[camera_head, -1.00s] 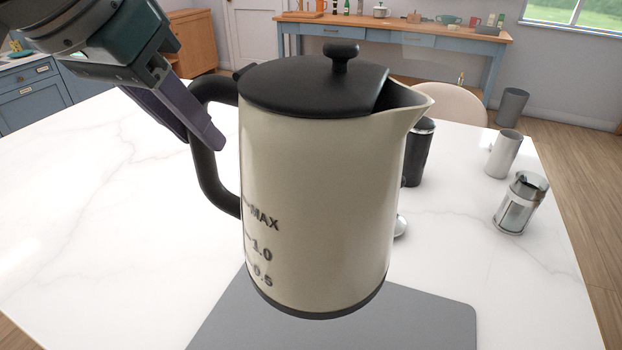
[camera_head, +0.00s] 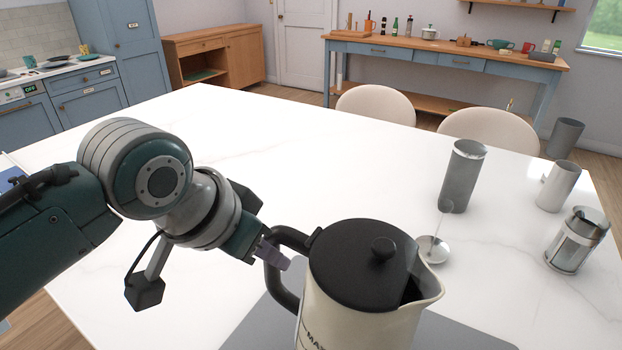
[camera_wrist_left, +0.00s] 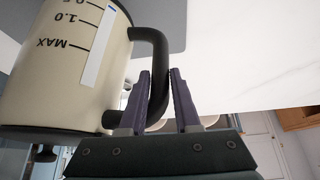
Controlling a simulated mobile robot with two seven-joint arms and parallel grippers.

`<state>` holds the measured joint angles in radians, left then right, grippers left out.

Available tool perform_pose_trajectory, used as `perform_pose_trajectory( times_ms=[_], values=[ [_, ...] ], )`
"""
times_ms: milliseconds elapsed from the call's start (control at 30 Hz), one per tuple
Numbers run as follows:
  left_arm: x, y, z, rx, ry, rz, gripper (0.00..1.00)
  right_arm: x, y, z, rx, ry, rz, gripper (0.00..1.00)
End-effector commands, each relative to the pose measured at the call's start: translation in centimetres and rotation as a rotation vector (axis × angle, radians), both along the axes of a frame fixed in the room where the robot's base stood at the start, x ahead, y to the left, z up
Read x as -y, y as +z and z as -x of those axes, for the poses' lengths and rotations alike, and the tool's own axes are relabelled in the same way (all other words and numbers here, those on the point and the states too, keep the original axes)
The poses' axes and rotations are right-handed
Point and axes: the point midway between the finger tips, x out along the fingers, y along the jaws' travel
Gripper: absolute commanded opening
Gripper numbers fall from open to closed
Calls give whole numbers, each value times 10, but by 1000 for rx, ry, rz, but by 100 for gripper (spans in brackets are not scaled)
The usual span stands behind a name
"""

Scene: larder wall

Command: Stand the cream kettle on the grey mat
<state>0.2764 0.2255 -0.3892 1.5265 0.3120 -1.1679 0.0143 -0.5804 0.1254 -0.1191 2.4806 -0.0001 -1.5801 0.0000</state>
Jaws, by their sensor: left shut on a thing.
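The cream kettle (camera_head: 360,320) has a black lid, a black handle and a spout pointing right. It is upright at the bottom of the head view, and its base is cut off there. The grey mat (camera_head: 460,335) shows behind and beside it. My left gripper (camera_head: 273,255) is shut on the kettle's black handle. In the left wrist view the gripper (camera_wrist_left: 160,100) has its fingers on either side of the handle, and the kettle body (camera_wrist_left: 60,70) appears upside down. Whether the base touches the mat is hidden. My right gripper is not in view.
Chairs (camera_head: 375,103) line the far edge. The table's middle is clear.

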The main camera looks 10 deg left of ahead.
Motion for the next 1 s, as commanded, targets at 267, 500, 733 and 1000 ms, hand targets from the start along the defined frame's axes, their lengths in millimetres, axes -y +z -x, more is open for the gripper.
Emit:
perform_pose_trajectory(
  times_ms=[267, 500, 733, 1000],
  values=[
    [2, -30, -2, 5, 2, 8, 0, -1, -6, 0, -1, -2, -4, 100],
    [2, -34, -2, 7, 2, 7, 0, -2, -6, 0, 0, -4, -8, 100],
    [0, -37, 1, -2, -1, -1, 51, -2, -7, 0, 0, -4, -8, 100],
    [0, -37, 1, -2, 0, -1, 60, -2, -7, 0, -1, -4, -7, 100]
  ],
)
